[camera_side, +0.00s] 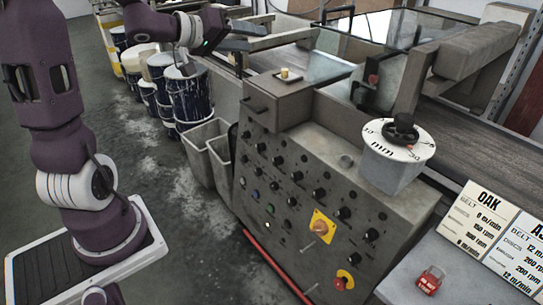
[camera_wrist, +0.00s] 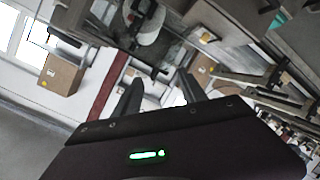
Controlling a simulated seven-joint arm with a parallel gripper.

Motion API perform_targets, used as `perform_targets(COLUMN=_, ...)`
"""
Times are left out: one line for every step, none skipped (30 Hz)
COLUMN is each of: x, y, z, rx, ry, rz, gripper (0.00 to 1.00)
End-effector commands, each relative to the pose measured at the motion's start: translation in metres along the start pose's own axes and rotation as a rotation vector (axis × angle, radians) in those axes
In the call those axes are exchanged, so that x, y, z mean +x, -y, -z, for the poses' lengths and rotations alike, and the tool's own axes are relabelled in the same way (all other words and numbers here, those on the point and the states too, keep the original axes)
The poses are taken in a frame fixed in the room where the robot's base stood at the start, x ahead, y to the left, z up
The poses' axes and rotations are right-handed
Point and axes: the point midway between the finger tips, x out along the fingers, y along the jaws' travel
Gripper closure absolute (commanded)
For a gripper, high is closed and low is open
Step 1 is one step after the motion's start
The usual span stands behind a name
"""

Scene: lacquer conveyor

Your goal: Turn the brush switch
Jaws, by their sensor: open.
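The grey control panel (camera_side: 300,255) carries rows of small black knobs, several coloured buttons and a yellow-plated rotary switch (camera_side: 321,227). Its labels are too small to read, so I cannot tell which control is the brush switch. My gripper (camera_side: 262,39) is at the top of the side view, raised above and to the left of the panel, apart from all its controls. In the wrist view my gripper (camera_wrist: 160,78) shows two dark fingers spread apart with nothing between them. The panel's front controls cannot be made out in the wrist view.
A white mm dial with a black knob (camera_side: 401,128) stands on the console's right. A red and yellow button (camera_side: 344,279) is low on the panel. Grey bins (camera_side: 203,137) and paint drums (camera_side: 188,92) stand left. An OAK card (camera_side: 482,215) and a red tag (camera_side: 431,279) are at right.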

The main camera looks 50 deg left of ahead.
Motion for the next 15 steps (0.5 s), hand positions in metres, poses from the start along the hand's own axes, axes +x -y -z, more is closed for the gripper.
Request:
perform_targets(x=0.005, y=0.013, z=-0.014, rx=-0.014, ry=0.010, rz=0.001, gripper=0.51)
perform_targets(x=0.008, y=0.019, z=-0.021, rx=-0.014, ry=0.008, rz=0.003, gripper=0.51)
perform_targets(x=0.012, y=0.028, z=-0.032, rx=-0.014, ry=0.010, rz=0.003, gripper=0.51)
perform_targets(x=0.016, y=0.036, z=-0.040, rx=-0.014, ry=0.009, rz=0.003, gripper=0.51)
perform_targets(x=0.019, y=0.043, z=-0.047, rx=-0.012, ry=0.007, rz=0.005, gripper=0.51)
perform_targets(x=0.023, y=0.053, z=-0.058, rx=-0.012, ry=0.009, rz=0.003, gripper=0.51)
perform_targets(x=0.026, y=0.060, z=-0.066, rx=-0.011, ry=0.006, rz=0.005, gripper=0.51)
perform_targets(x=0.030, y=0.068, z=-0.074, rx=-0.011, ry=0.007, rz=0.005, gripper=0.51)
perform_targets(x=0.034, y=0.078, z=-0.085, rx=-0.010, ry=0.006, rz=0.006, gripper=0.51)
perform_targets(x=0.038, y=0.087, z=-0.094, rx=-0.010, ry=0.008, rz=0.006, gripper=0.51)
perform_targets(x=0.042, y=0.095, z=-0.103, rx=-0.009, ry=0.008, rz=0.007, gripper=0.51)
perform_targets(x=0.047, y=0.108, z=-0.117, rx=-0.009, ry=0.009, rz=0.008, gripper=0.51)
perform_targets(x=0.051, y=0.118, z=-0.127, rx=-0.008, ry=0.008, rz=0.009, gripper=0.51)
perform_targets(x=0.056, y=0.129, z=-0.139, rx=-0.008, ry=0.010, rz=0.008, gripper=0.51)
perform_targets(x=0.063, y=0.145, z=-0.156, rx=-0.006, ry=0.010, rz=0.009, gripper=0.51)
